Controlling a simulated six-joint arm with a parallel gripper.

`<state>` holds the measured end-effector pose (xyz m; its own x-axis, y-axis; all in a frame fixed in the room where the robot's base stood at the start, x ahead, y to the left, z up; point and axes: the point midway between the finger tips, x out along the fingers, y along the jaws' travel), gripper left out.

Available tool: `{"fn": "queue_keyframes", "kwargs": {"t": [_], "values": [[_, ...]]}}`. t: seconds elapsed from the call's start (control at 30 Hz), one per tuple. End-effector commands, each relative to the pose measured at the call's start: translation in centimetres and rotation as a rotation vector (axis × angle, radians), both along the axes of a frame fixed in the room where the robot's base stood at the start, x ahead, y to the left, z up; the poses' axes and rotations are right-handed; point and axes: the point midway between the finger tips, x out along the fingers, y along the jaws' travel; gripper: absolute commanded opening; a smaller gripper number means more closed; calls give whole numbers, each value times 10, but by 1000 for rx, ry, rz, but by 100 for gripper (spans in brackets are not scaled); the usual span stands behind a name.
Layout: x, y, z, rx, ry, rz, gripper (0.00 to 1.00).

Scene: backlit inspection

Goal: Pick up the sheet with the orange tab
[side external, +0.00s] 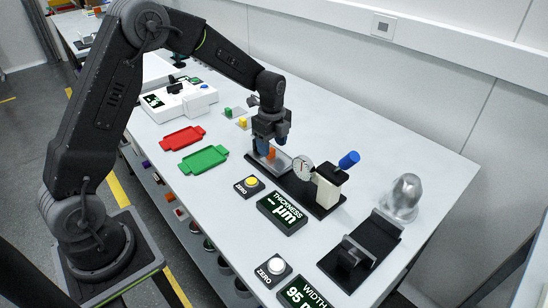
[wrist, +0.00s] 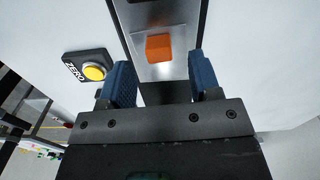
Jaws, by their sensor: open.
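The orange tab (wrist: 159,47) is a small block standing on a thin pale sheet (wrist: 143,32), which lies on a metal plate. In the side external view the orange tab (side external: 271,153) shows partly between my blue fingers, at the left end of the thickness gauge's black base. My gripper (side external: 273,147) points down and is open, with nothing held. In the wrist view my gripper (wrist: 159,65) has one finger on each side of the tab's line, with gaps on both sides. The exact height of the fingertips over the sheet is hard to tell.
The gauge's dial (side external: 303,167) and blue handle (side external: 349,159) stand close right of my gripper. A green block (side external: 228,112) and a yellow block (side external: 242,123) lie behind. A red tray (side external: 183,138), a green tray (side external: 203,159) and a yellow button (side external: 250,182) are nearby.

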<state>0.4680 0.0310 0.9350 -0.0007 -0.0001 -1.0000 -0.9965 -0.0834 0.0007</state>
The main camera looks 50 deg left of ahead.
Motion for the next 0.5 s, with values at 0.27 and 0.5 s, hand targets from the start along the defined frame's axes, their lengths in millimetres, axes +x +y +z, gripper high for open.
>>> {"fn": "queue_keyframes", "kwargs": {"t": [0.27, 0.5], "values": [[0, 0, -23, 0, 0, 0, 57], [0, 0, -23, 0, -1, 0, 51]]}}
